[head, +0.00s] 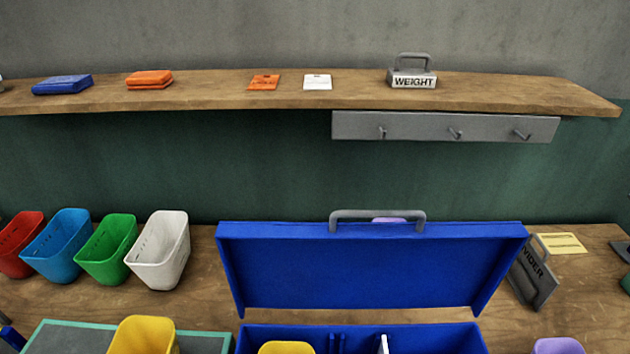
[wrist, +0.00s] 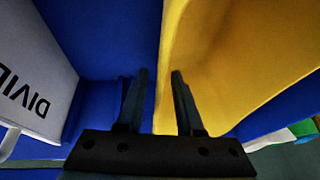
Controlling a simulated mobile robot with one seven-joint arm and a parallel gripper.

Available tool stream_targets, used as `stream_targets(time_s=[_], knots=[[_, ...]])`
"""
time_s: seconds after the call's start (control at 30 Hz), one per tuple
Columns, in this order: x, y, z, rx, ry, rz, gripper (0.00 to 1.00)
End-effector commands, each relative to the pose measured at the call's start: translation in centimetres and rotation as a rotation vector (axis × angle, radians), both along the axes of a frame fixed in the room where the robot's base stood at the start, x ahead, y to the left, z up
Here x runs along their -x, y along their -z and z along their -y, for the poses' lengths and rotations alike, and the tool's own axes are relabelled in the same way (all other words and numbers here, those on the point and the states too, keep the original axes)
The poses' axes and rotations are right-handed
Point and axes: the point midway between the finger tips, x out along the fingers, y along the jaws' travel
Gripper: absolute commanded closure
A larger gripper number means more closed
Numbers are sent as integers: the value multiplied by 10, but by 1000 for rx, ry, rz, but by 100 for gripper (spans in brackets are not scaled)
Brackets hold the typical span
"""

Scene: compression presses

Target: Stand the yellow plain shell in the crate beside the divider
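The blue crate (head: 455,340) stands at the bottom middle of the head view. A yellow shell (head: 285,348) shows inside it at the left, cut off by the frame's lower edge. A white divider (head: 383,344) stands in the crate, right of that shell. In the wrist view the yellow shell (wrist: 245,60) fills the right side and the divider (wrist: 30,85) is at the left, with blue crate between them. My gripper (wrist: 160,78) has its fingers apart, with the shell's edge between them and a gap at the left finger. The shell's base is hidden.
The crate's blue lid (head: 370,270) stands open behind it. Another yellow shell (head: 145,335) is at the left on a teal-edged tray (head: 75,335). Red, blue, green and white bins (head: 160,250) stand further back. A grey divider (head: 533,275) leans beside the lid.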

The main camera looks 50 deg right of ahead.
Motion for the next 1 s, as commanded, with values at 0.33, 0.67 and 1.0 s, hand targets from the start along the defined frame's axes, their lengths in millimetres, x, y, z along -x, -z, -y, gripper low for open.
stream_targets(time_s=[0.33, 0.67, 1.0], knots=[[21, -58, -14, 2, 0, 3, 64], [36, -96, -23, 0, 1, 0, 64], [37, -101, -24, 1, -1, 1, 64]])
